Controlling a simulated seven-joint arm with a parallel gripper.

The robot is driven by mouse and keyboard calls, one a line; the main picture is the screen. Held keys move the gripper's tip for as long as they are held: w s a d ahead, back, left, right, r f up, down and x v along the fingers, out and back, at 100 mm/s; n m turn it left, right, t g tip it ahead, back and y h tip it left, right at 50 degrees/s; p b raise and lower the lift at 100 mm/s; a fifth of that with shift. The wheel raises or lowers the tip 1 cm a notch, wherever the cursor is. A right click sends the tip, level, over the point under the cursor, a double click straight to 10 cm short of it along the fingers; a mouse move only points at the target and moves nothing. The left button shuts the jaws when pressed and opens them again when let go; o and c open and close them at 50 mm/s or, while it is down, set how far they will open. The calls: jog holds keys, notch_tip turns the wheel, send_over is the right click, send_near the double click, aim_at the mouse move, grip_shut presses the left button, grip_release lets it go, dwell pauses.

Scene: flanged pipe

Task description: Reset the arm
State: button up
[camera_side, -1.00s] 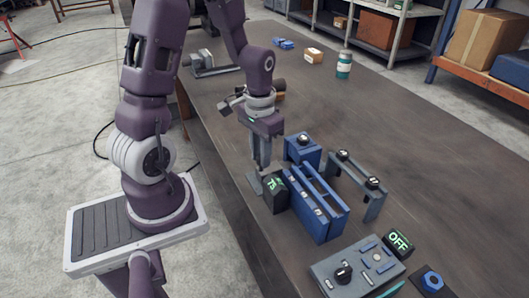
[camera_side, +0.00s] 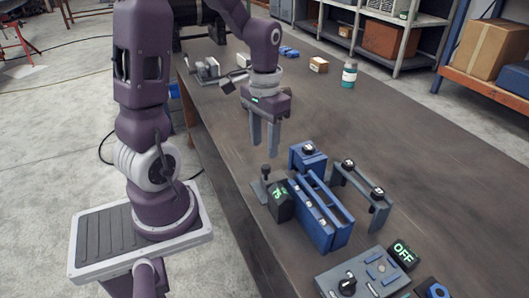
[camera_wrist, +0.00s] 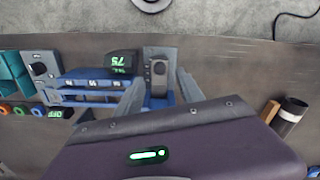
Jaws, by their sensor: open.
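My gripper (camera_side: 265,148) hangs upright above the table with its two fingers apart and nothing between them. It also shows in the wrist view (camera_wrist: 160,82), where its fingertips lie either side of a dark-topped lever (camera_wrist: 158,70). In the side view the lever (camera_side: 265,173) stands on a small grey base below the fingertips, apart from them. A dark display block (camera_side: 279,203) with a green "75" sits beside the lever.
A control panel (camera_side: 360,278) and an "OFF" display (camera_side: 402,254) are nearer the front. The table's right side is clear.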

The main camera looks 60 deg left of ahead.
jog(key=shift+r, duration=0.1)
jog(key=s+d+r+m+t, duration=0.3)
jog(key=s+d+r+t, duration=0.2)
jog(key=s+d+r, duration=0.5)
notch_tip(320, 180, up, 3)
jog(key=d, duration=0.2)
jog(key=shift+d+f+t, duration=0.2)
jog(key=shift+d+t, duration=0.1)
jog(key=shift+d, duration=0.05)
